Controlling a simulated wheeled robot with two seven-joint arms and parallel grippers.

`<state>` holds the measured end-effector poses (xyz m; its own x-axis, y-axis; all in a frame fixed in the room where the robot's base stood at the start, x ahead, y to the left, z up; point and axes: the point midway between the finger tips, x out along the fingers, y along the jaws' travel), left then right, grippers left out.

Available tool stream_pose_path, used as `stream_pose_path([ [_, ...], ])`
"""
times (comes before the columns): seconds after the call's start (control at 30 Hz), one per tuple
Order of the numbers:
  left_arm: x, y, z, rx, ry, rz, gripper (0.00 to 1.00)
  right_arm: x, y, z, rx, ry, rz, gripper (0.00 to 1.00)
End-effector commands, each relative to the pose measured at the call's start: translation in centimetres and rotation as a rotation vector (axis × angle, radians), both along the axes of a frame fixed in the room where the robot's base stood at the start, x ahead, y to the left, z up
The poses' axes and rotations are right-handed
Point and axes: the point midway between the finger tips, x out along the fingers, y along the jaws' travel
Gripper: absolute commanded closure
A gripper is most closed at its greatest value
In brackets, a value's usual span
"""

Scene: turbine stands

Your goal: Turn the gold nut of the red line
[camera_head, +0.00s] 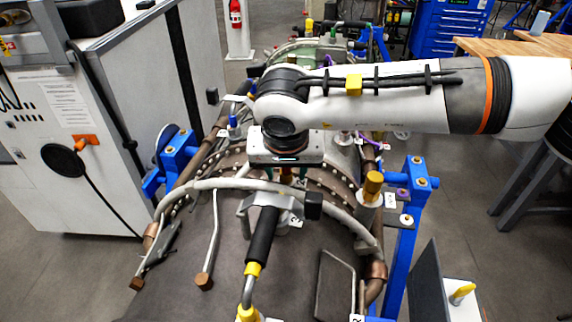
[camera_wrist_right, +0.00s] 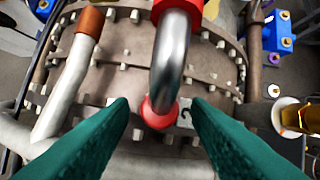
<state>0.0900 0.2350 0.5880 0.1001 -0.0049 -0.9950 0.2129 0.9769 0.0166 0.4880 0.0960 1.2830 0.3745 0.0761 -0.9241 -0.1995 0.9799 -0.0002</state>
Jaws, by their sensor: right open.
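In the right wrist view, the red line shows as a curved, shiny metal pipe (camera_wrist_right: 170,50) with a red collar (camera_wrist_right: 159,112) at its near end and a red part at its far end. My right gripper (camera_wrist_right: 159,103) is open, its two green fingers apart on either side of the red collar; I cannot tell whether they touch it. A gold hex nut (camera_wrist_right: 302,117) sits on a white fitting at the right edge. In the head view a gold nut (camera_head: 373,184) stands right of my right gripper's body (camera_head: 285,150), which hides the red line. My left gripper is not in view.
A brown turbine casing (camera_head: 190,245) fills the lower middle, crossed by grey pipes. A line with a black sleeve (camera_head: 262,235) and yellow fittings stands in front. Blue stands (camera_head: 405,235) flank the casing. A white cabinet (camera_head: 75,130) is at left.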

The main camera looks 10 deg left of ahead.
Motion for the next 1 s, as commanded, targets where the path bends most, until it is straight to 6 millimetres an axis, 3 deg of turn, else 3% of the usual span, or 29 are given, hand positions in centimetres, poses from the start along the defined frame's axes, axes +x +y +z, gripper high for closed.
stream_pose_path([
  [0.13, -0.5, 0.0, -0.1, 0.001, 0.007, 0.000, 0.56, 0.0, 0.0, 0.0, 0.000, 0.000, 0.000, 0.56],
  [0.4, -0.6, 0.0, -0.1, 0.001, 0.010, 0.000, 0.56, 0.0, 0.0, 0.0, 0.000, 0.000, -0.001, 1.00],
  [0.67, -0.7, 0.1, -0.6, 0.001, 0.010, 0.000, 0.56, 0.0, 0.1, -0.2, 0.001, -0.001, -0.025, 1.00],
  [1.0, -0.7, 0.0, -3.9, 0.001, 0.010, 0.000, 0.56, 0.0, 0.3, -0.5, 0.000, -0.003, -0.219, 1.00],
])
